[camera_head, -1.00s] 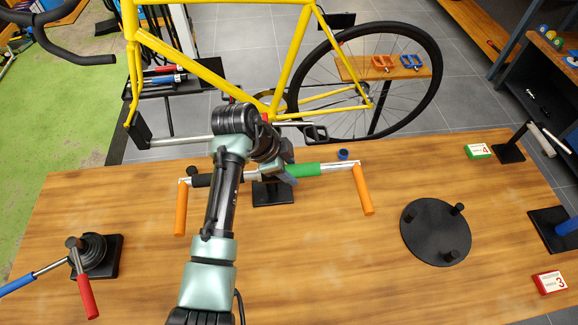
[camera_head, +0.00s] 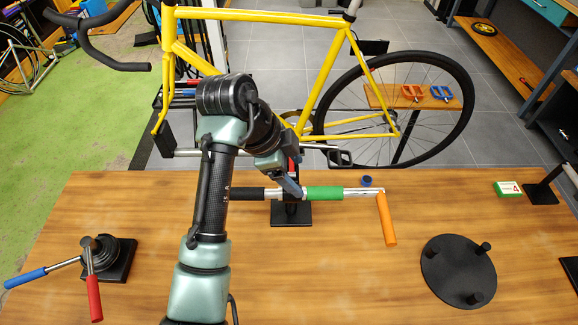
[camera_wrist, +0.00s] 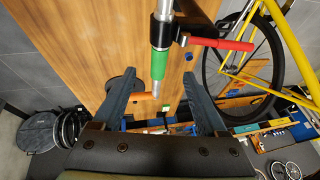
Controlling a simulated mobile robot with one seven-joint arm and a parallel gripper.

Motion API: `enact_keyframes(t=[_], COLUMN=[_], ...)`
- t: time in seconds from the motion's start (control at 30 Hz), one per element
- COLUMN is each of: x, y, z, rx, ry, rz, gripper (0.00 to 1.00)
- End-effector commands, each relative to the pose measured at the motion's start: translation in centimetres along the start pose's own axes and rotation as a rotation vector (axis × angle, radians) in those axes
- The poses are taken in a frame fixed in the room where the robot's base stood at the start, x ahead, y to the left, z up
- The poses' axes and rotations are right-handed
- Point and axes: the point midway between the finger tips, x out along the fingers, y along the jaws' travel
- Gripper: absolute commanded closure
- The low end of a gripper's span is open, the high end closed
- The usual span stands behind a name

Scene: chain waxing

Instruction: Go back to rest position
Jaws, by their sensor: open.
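My gripper (camera_head: 291,188) is open, with its two blue-grey fingers spread apart in the wrist view (camera_wrist: 163,90). Nothing is held between them. In the head view it is above or just behind a horizontal bar with a green sleeve (camera_head: 324,193) and a black sleeve (camera_head: 248,194); I cannot tell the exact gap. The bar is on a stand with a black base (camera_head: 291,215). An orange handle (camera_head: 387,220) hangs at its right end. The wrist view shows the green sleeve (camera_wrist: 158,62) and a red lever (camera_wrist: 222,44). My arm hides the bar's left end.
The wooden bench (camera_head: 330,275) has free room in front of the bar. A tool with red and blue handles (camera_head: 95,262) stands left, a black three-peg disc (camera_head: 458,270) right. A small blue ring (camera_head: 366,181) and a yellow bicycle (camera_head: 322,75) are behind.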

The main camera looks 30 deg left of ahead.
Motion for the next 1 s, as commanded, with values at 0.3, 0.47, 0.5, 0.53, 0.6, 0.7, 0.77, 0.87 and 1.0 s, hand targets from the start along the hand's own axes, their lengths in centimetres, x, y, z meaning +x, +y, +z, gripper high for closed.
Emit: enact_keyframes(t=[0.3, 0.47, 0.5, 0.53, 0.6, 0.7, 0.77, 0.87, 1.0], x=[-3.0, -3.1, -3.1, -3.2, -3.4, -4.5, -6.0, -9.9, -17.3], y=[0.0, 0.0, -0.1, -0.3, -1.2, -3.5, -5.0, -6.7, -6.5], z=[0.0, 0.0, -0.2, -0.6, -2.1, -6.5, -10.2, -16.6, -24.2], rx=[0.000, 0.000, 0.000, -0.002, -0.014, -0.055, -0.093, -0.166, -0.263], ry=[0.000, 0.000, 0.001, 0.003, 0.014, 0.066, 0.129, 0.292, 0.594], rz=[0.001, 0.001, -0.005, -0.017, -0.076, -0.239, -0.370, -0.587, -0.827], gripper=[0.25, 0.25, 0.25, 0.25, 0.25, 0.25, 0.25, 0.25, 0.25])
